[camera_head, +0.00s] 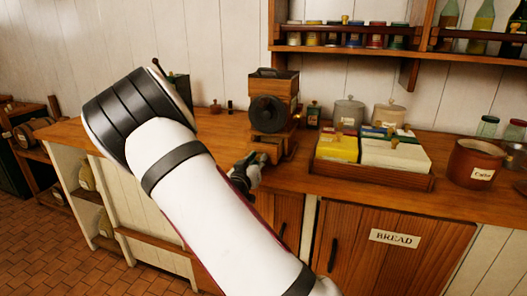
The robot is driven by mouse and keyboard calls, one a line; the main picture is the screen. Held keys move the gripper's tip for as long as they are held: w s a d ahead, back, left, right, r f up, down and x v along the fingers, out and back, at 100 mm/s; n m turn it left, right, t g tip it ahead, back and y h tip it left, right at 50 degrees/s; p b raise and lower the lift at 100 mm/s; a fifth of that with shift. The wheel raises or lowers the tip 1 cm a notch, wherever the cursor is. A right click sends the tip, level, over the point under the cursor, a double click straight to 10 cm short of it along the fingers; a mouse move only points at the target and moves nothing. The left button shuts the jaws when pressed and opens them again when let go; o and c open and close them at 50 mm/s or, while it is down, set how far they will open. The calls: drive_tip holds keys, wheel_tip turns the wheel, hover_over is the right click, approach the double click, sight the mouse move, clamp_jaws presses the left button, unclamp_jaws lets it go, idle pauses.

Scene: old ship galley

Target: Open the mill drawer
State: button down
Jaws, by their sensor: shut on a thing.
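The coffee mill (280,90) is a wooden box with a dark round wheel on its front, standing upright on the wooden counter. Its mill drawer (268,151) is low at the front of the mill's base. My gripper (257,161) is at the front of that drawer, low over the counter, and is shut on the drawer's front. The knob and the fingertips' exact hold are hidden by the gripper. I cannot tell how far the drawer stands out. My white and black arm reaches in from the lower middle and covers part of the counter.
A wooden tray (370,177) with yellow and white packets stands right of the mill. Two lidded jars (349,112) are behind it. A brown crock (476,163) is further right. A shelf (340,47) with tins and bottles hangs above. The counter left of the mill is mostly clear.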

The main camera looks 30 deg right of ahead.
drive_tip(key=shift+s+a, duration=0.3)
drive_tip(key=shift+a, duration=0.15)
drive_tip(key=c, duration=1.4)
unclamp_jaws()
drive_tip(key=v, duration=1.2)
